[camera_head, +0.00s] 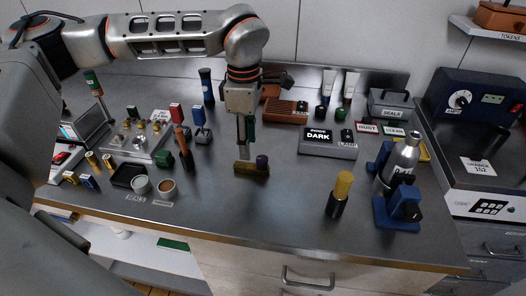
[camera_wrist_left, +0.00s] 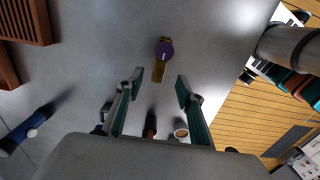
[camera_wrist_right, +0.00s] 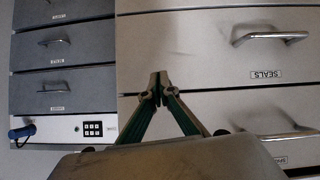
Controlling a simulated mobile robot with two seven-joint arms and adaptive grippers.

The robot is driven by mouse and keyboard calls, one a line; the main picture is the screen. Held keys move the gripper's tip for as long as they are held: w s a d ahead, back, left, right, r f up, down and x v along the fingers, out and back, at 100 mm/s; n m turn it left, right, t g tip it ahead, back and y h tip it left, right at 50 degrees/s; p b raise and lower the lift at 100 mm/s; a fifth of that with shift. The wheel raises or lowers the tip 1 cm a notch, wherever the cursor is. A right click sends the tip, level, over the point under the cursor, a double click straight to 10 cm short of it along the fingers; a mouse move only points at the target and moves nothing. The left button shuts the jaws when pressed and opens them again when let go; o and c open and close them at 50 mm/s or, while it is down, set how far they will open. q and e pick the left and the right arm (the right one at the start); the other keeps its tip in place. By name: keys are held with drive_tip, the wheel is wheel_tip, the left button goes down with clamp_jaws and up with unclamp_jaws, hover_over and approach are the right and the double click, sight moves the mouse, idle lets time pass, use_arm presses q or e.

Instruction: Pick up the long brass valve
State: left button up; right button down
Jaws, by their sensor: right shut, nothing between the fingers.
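The long brass valve (camera_head: 243,167) lies on the steel bench top, a brass bar with a purple knob. It also shows in the left wrist view (camera_wrist_left: 158,72), between and beyond the fingertips. My left gripper (camera_head: 245,138) points down just above and behind it in the head view. In the left wrist view my left gripper (camera_wrist_left: 159,82) is open, with nothing between its fingers. My right gripper (camera_wrist_right: 160,90) is shut and empty, with its fingertips together in front of drawer fronts in the right wrist view. It does not show in the head view.
A dark bottle with a yellow cap (camera_head: 341,195) and a blue stand (camera_head: 396,212) with a silver bottle (camera_head: 404,154) stand to the right. Small cups (camera_head: 163,188), short brass pieces (camera_head: 93,160) and tools crowd the left. Bare steel lies in front of the valve.

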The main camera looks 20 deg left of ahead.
sight(249, 165)
use_arm(q)
drive_tip(key=shift+s+f, duration=0.2)
drive_tip(key=shift+f, duration=1.05)
drive_tip(key=f, duration=0.5)
drive_tip(key=shift+w, duration=0.2)
clamp_jaws()
